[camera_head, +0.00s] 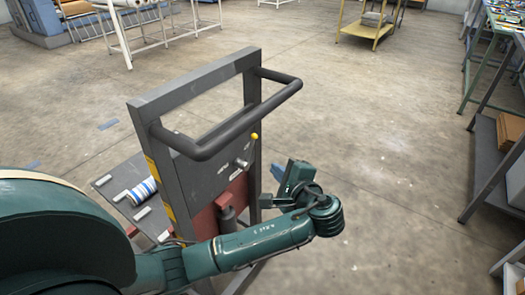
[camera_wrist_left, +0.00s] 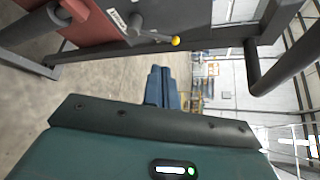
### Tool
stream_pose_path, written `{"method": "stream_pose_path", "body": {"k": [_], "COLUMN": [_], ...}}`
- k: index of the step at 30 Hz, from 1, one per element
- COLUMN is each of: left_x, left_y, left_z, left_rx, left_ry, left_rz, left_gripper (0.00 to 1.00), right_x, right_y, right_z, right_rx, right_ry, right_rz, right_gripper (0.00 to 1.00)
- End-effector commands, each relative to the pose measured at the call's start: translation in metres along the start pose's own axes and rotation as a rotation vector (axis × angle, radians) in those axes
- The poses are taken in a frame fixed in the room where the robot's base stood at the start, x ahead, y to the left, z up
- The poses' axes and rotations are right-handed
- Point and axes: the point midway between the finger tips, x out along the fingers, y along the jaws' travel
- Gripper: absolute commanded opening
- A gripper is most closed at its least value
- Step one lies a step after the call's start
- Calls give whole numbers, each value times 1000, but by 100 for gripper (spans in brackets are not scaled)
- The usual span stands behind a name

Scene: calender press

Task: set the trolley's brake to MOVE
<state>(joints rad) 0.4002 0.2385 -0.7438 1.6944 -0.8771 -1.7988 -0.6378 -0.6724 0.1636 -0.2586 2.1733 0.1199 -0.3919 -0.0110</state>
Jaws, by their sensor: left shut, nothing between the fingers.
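The grey trolley (camera_head: 195,100) stands upright in the middle of the head view. Its brake lever has a yellow knob (camera_head: 254,137) at the panel's right edge, above a light pivot (camera_head: 242,163). The yellow knob (camera_wrist_left: 175,41) and pivot (camera_wrist_left: 136,24) also show in the left wrist view. My left gripper (camera_head: 276,172) is shut and empty, just right of the panel and below the knob. In the left wrist view its blue fingers (camera_wrist_left: 158,72) are apart from the knob. My right gripper is not in view.
The trolley's dark push handle (camera_head: 235,125) juts out above the lever. A tray with a striped roll (camera_head: 143,190) is behind the panel. Shelving (camera_head: 495,150) lines the right edge, and a yellow cart (camera_head: 368,28) stands farther back. The floor right of the trolley is clear.

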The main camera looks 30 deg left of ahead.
Motion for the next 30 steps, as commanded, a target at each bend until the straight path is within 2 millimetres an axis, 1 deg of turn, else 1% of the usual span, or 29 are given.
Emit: {"method": "stream_pose_path", "body": {"k": [2,5,8,15,21,25,30], "left_x": [2,12,29,82,117,131,138], "left_y": [-2,-3,-3,-3,-3,-3,-2], "left_z": [1,2,3,3,3,3,3], "left_rx": [3,5,2,2,1,1,0], "left_ry": [-13,-17,-17,-16,-14,-11,-10], "left_rz": [-7,-7,-6,-5,-4,-4,-3], "left_gripper": [0,0,0,0,0,0,0], "right_x": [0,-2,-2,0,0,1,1], "right_y": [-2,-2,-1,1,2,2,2], "right_z": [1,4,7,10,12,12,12], "right_rx": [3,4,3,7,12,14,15], "right_ry": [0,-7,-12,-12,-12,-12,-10], "right_rz": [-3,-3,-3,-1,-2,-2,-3], "right_gripper": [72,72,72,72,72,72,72]}}
